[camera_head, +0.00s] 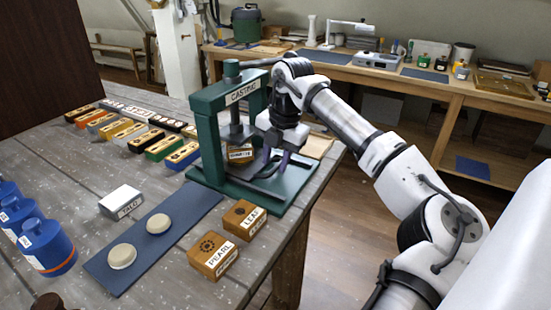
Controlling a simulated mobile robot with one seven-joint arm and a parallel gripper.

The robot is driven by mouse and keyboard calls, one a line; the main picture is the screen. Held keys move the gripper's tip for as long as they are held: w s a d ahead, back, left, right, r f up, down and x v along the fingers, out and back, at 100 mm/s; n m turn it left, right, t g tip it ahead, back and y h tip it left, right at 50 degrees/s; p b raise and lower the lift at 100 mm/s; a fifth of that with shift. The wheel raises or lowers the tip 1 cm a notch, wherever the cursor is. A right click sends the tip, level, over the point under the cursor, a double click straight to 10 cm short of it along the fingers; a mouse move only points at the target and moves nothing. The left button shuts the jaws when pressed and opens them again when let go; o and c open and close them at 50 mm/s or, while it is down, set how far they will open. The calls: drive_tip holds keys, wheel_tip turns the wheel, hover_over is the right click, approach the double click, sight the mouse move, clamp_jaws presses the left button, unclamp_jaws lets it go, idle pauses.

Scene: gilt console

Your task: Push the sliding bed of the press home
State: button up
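The green press (208,130), labelled CASTING, stands upright on the grey table near its right edge. Its green base plate (292,180) spreads to the right of the frame. A small labelled block (240,153) sits under the press's dark ram (236,128). The sliding bed beneath it is hard to tell from the base, and my gripper partly covers that area. My gripper (275,160) points down at the right side of the press, low over the base and right of the block. Its dark fingers are small here, and whether they hold anything is unclear.
Two wooden blocks, PEARL (213,256) and LEAF (244,219), stand in front of the press. A blue mat (105,268) with two pale discs, a grey TALC block (121,202) and blue containers (45,245) lie left. Several coloured blocks line the back left.

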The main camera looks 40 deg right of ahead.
wheel_tip(320, 180, up, 14)
drive_tip(key=s+b, duration=0.1)
drive_tip(key=s, duration=0.1)
drive_tip(key=shift+s+d+f, duration=0.15)
drive_tip(key=shift+d+f, duration=0.1)
drive_tip(key=shift+d, duration=0.2)
